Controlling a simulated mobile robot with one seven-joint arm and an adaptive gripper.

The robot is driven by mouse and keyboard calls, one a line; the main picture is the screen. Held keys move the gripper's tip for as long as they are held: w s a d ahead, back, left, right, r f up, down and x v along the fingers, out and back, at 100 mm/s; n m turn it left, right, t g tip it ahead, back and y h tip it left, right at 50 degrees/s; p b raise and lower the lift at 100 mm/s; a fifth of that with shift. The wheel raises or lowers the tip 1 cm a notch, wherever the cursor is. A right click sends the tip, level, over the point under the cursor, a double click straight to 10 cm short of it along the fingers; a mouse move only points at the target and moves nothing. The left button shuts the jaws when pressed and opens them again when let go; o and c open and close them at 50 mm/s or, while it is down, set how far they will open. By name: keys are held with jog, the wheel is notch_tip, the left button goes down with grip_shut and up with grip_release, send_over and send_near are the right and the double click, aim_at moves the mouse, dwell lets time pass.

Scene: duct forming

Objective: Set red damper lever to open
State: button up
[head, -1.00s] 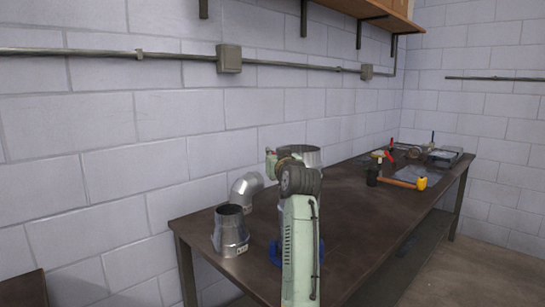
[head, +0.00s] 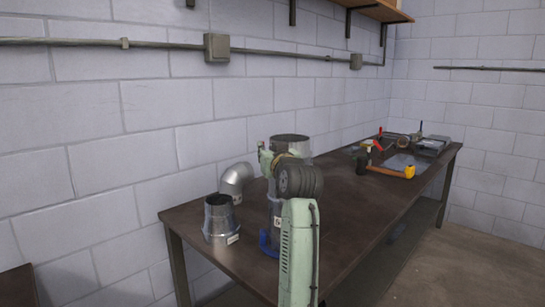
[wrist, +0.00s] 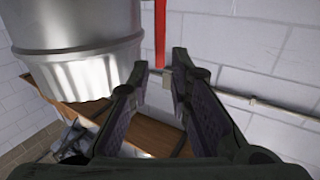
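The red damper lever (wrist: 160,30) is a flat red strip in the wrist view. It comes in from the top edge, and its end lies in the gap between my fingertips. My gripper (wrist: 161,72) is open, with a finger on either side of the strip. I cannot tell whether either finger touches it. A large shiny metal duct (wrist: 80,55) stands just left of the fingers. In the head view, a wide metal duct (head: 290,146) rises behind my arm, which hides my fingers, and no lever shows on it.
The dark workbench (head: 340,213) also carries a metal elbow (head: 236,180), a tapered duct piece (head: 220,218) and, near my arm, a blue part (head: 267,243). Several tools, including an orange-handled hammer (head: 390,172), lie at the far end. A block wall (head: 90,160) runs behind.

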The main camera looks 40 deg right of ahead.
jog(key=v, duration=0.5)
jog(key=shift+s+a, duration=0.1)
jog(key=shift+s, duration=0.25)
